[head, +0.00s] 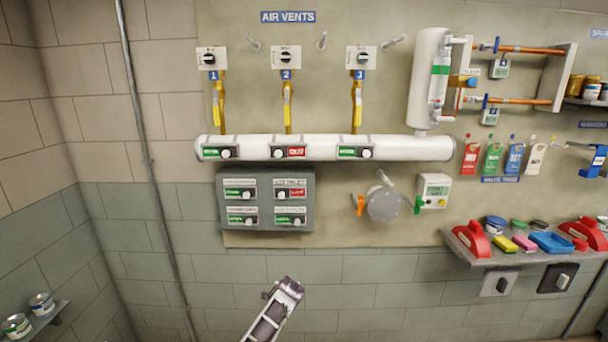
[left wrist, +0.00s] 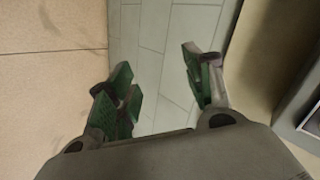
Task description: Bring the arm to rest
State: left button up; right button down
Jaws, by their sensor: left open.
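My left gripper (left wrist: 158,72) shows in the left wrist view with its green-padded fingers spread wide apart. Nothing is between the fingers; the grey-green tiled wall shows through the gap. In the head view, a pale and dark part of my arm (head: 275,308) rises from the bottom edge, slightly left of the middle, in front of the lower wall. It is below the grey switch box and looks clear of it. I cannot make out the fingers in the head view. My right gripper is in neither view.
A grey switch box (head: 225,222) and a white pipe (head: 330,147) are on the wall panel above. A round grey valve (head: 384,204) is right of the box. A shelf (head: 470,255) holds sponges and red tools at right. The lower wall around the arm is bare.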

pick_arm(q)
jog(key=s+a+f+n+g+h+b, duration=0.15)
jog(key=s+a+f, duration=0.35)
jog(key=s+f, duration=1.15)
jog(key=s+a+f+n+g, duration=0.35)
jog(key=s+f, duration=0.95)
jog(key=f, duration=0.7)
jog(key=s+a+f+n+g, duration=0.1)
jog(key=s+a+f, duration=0.2)
jog(key=s, duration=1)
jog(key=s+a+f+n+g, duration=0.1)
jog(key=s+a+f, duration=0.3)
jog(key=s, duration=1)
jog(key=s+a+f+n, duration=0.3)
jog(key=s+f, duration=0.4)
jog(key=s, duration=0.6)
jog(key=shift+s+a+f+g, duration=0.3)
jog(key=shift+s+a+g, duration=0.1)
jog(key=shift+a, duration=0.35)
